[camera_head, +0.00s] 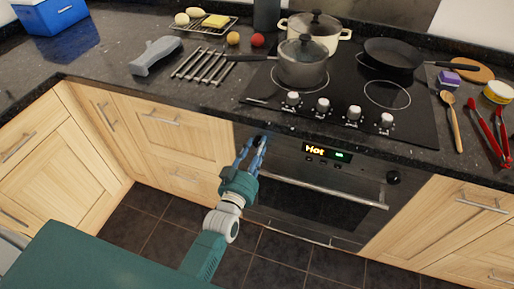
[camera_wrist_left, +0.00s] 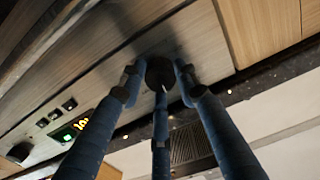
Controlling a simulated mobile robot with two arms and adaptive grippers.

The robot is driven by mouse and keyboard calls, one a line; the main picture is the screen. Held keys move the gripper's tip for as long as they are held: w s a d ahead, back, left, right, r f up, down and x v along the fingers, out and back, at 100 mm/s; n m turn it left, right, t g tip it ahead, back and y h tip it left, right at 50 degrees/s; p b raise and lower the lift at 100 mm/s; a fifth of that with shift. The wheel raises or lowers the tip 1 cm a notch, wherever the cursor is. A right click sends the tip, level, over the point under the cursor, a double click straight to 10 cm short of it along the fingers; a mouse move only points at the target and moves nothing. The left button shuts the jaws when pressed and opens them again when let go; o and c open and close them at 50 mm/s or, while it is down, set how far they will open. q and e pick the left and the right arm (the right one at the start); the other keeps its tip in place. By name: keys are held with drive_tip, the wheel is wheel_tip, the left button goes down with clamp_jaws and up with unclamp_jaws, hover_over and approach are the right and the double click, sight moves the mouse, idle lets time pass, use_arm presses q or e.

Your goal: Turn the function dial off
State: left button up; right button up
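The black function dial (camera_head: 258,141) is at the left end of the oven's control panel. In the left wrist view the dial (camera_wrist_left: 160,73) shows a pale mark on its lower side, in the direction of the middle finger. My left gripper (camera_head: 251,143) is at the dial, its three blue fingers converging around the knob; the fingertips (camera_wrist_left: 160,78) appear to touch its sides. The fingers partly hide the dial in the head view. My right gripper is not in view.
A second black dial (camera_head: 393,177) is at the panel's right end. The oven handle (camera_head: 320,190) sticks out below the panel, right of my gripper. The cooktop (camera_head: 345,95) above carries several knobs, pots and a pan. The floor in front is clear.

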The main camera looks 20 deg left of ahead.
use_arm(q)
drive_tip(key=shift+f+n+p, duration=0.1)
drive_tip(key=shift+n+p, duration=0.4)
drive_tip(key=shift+n, duration=0.3)
drive_tip(key=shift+c, duration=0.2)
drive_tip(key=shift+f+n, duration=0.15)
drive_tip(key=shift+n, duration=0.15)
drive_tip(key=o, duration=1.2)
drive_tip(key=shift+c, duration=0.2)
drive_tip(key=s, duration=1.2)
drive_tip(key=shift+a, duration=0.2)
